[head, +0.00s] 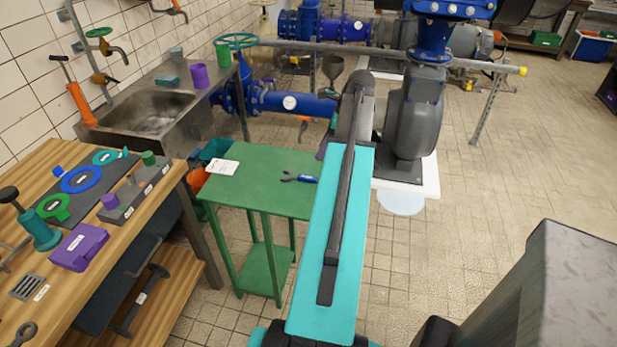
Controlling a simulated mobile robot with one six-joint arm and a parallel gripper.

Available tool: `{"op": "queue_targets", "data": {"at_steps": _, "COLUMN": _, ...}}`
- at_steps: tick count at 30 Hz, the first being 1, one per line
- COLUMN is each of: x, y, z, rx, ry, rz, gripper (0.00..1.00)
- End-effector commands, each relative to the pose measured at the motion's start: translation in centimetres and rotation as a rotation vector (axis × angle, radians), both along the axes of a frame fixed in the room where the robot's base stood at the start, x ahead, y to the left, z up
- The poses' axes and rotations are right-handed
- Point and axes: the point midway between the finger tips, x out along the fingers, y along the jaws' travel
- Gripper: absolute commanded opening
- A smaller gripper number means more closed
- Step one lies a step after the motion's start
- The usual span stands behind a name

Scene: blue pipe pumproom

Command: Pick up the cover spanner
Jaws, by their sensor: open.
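A small tool with a dark jaw end and a blue handle (299,178) lies flat on the green table (250,165), near its right side and close to my arm. A dark grey spanner with a ring end (22,333) lies at the near left edge of the wooden workbench, partly cut off by the frame. No readable label tells which of these is the cover spanner. My teal and dark arm reaches forward past the right side of the green table. My gripper does not show; the arm hides that area.
The wooden workbench (128,228) at left holds a purple block (79,247), coloured rings and a grey stand. A steel sink (150,112) stands behind it. A white card (222,167) lies on the green table.

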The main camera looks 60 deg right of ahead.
Motion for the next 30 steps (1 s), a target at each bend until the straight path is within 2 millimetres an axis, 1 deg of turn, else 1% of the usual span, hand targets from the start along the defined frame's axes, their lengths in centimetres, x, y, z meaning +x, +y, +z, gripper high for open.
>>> {"op": "queue_targets", "data": {"at_steps": 21, "x": 2.8, "y": 1.0, "z": -6.8, "rx": 0.001, "ry": 0.000, "rz": 0.003, "gripper": 0.41}}
{"op": "queue_targets", "data": {"at_steps": 25, "x": 3.0, "y": 1.0, "z": -7.5, "rx": 0.000, "ry": 0.000, "rz": 0.002, "gripper": 0.41}}
{"op": "queue_targets", "data": {"at_steps": 30, "x": 3.1, "y": 1.0, "z": -7.6, "rx": -0.001, "ry": 0.000, "rz": 0.002, "gripper": 0.41}}
